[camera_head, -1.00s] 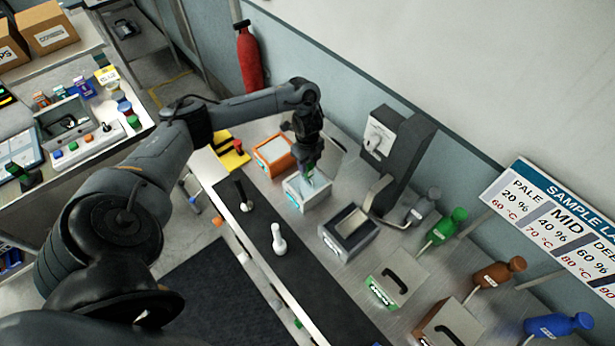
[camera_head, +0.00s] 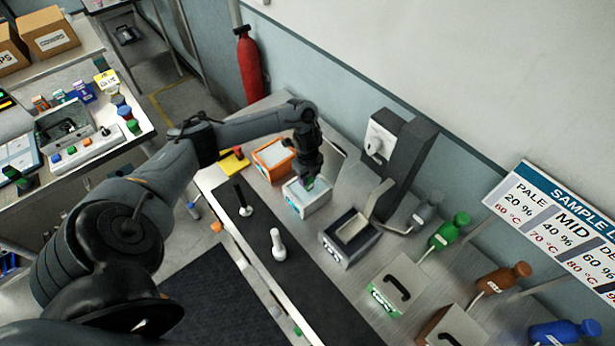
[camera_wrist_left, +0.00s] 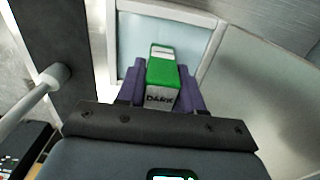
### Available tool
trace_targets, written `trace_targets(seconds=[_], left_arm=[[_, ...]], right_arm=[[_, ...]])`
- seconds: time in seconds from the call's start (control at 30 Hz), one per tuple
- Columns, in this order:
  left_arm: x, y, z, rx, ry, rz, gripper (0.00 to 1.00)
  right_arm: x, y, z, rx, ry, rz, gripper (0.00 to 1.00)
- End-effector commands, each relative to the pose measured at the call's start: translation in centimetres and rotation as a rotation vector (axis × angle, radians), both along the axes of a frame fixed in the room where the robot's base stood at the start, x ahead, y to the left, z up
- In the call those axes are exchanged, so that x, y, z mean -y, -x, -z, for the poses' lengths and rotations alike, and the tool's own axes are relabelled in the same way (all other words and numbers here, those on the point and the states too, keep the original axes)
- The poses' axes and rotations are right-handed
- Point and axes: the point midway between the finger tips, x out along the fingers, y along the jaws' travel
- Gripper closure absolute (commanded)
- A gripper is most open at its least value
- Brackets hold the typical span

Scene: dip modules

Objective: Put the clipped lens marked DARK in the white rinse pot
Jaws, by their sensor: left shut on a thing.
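My left gripper (camera_head: 309,177) is shut on a green clip (camera_wrist_left: 163,72) with a white label reading DARK. In the head view the clip (camera_head: 310,183) is at the opening of the white pot (camera_head: 312,208). In the left wrist view the purple fingers of the gripper (camera_wrist_left: 161,85) sit on both sides of the clip, over the pot's pale blue inside; the pot's white rim (camera_wrist_left: 170,9) frames it. The lens below the clip is hidden, so I cannot tell how deep it is. My right gripper is in neither view.
An orange-rimmed pot (camera_head: 272,160) stands just behind left of the white one. A dark-rimmed grey pot (camera_head: 350,237) is to its right, beside a tall dark apparatus (camera_head: 407,165). A white-topped handle (camera_head: 278,245) stands on the black strip in front.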

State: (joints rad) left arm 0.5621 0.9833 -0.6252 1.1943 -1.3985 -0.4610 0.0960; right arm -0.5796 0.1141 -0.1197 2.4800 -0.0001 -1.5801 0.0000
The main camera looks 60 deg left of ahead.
Motion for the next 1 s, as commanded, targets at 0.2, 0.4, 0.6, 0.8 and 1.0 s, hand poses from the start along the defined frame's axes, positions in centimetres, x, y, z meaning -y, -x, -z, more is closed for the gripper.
trace_targets(seconds=[0.2, 0.4, 0.6, 0.8, 1.0], left_arm=[[0.0, 0.0, 0.3, 0.000, 0.000, 0.000, 0.46], [0.0, 0.0, 0.3, 0.000, 0.000, 0.000, 0.39], [0.0, 0.0, -0.1, 0.000, 0.000, 0.000, 0.39], [0.0, -0.1, -2.0, 0.003, -0.001, 0.001, 0.39], [-0.1, -0.1, -6.3, 0.004, -0.003, 0.001, 0.39]], right_arm=[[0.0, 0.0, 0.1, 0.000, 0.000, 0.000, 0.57], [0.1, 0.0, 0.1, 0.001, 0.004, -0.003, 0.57], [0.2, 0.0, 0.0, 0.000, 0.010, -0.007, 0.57], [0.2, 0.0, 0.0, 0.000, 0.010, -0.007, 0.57], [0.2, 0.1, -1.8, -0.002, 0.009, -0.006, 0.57]])
